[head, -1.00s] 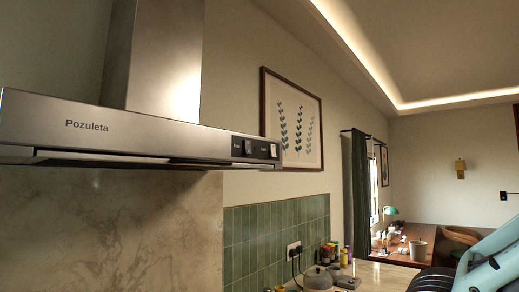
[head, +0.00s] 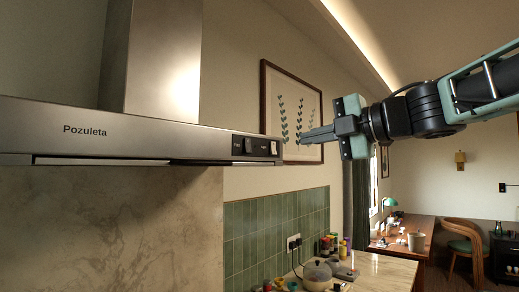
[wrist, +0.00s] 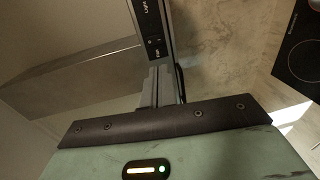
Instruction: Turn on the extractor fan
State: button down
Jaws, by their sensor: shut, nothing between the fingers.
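The steel extractor hood (head: 120,128), marked Pozuleta, fills the left of the head view. Its black switch panel (head: 256,156) is at the right end of the front edge and holds two rocker switches. The fan switch (head: 250,147) is the left one, and it also shows in the wrist view (wrist: 154,41) beside the "Fan" label. The light switch (head: 274,148) is to its right. My gripper (head: 303,137) is shut and empty, pointing left toward the panel from its right. In the wrist view the shut fingers (wrist: 161,84) point at the panel. I see no clear contact.
A framed plant picture (head: 291,112) hangs on the wall behind my gripper. Below are a green tiled wall (head: 262,235) and a counter (head: 385,272) with a kettle and jars. A black hob (wrist: 300,55) shows in the wrist view.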

aim_at(249, 152)
jog(key=shift+a, duration=0.1)
jog(key=p+x, duration=0.4)
jog(key=x, duration=0.9)
jog(key=shift+a+r, duration=0.1)
jog(key=shift+w+a, duration=0.25)
jog(key=shift+a, duration=0.05)
jog(key=shift+w+a, duration=0.1)
jog(key=shift+f, duration=0.25)
